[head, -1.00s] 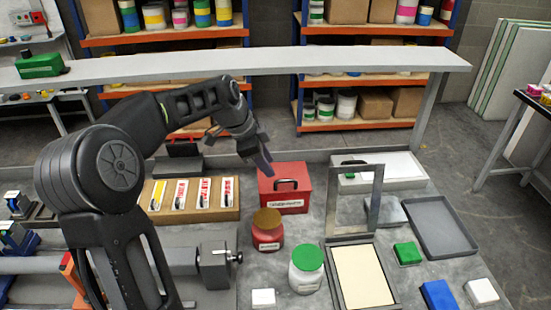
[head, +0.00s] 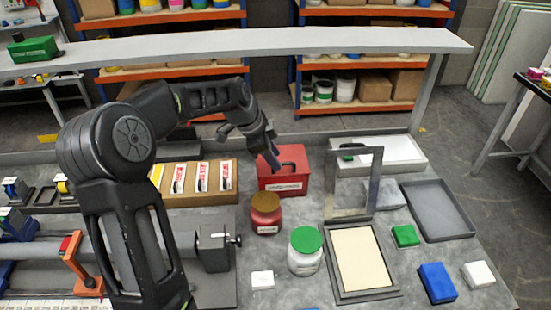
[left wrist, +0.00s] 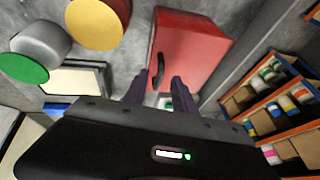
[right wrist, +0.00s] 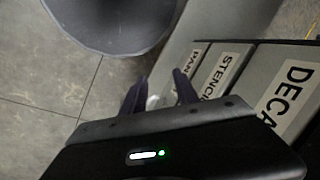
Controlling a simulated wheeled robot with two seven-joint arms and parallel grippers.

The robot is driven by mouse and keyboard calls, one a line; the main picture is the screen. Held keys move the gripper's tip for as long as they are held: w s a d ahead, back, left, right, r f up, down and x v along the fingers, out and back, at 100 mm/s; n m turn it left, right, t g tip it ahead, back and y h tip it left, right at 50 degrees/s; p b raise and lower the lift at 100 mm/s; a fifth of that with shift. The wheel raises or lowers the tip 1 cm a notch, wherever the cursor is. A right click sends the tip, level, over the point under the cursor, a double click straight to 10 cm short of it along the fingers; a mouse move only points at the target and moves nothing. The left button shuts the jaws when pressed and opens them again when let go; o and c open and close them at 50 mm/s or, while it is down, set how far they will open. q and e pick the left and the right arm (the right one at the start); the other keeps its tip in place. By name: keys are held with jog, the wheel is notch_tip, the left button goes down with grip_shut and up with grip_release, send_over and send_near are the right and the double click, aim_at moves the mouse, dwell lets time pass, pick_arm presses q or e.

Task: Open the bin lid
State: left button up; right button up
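The red bin (head: 287,182) stands on the bench beyond the jars, its lid shut, with a pale label on its front. A dark handle (head: 289,164) is on top. My left gripper (head: 271,158) hangs at the bin's left top side, close to the handle. In the left wrist view the left gripper (left wrist: 158,88) is open, and the handle (left wrist: 157,72) shows just ahead, between the fingertip lines; the red bin (left wrist: 195,48) is behind it. I cannot tell whether they touch. My right gripper (right wrist: 158,92) is open and empty, away from the bench top.
A brown-lidded red jar (head: 265,218) and a green-lidded white jar (head: 305,252) stand in front of the bin. An upright frame (head: 330,205) is to its right, a card rack (head: 225,208) to its left. Labelled compartments (right wrist: 225,70) are beside my right gripper.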

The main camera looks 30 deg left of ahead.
pick_arm(q)
jog(key=shift+x, duration=0.8)
grip_shut()
dwell(0.9)
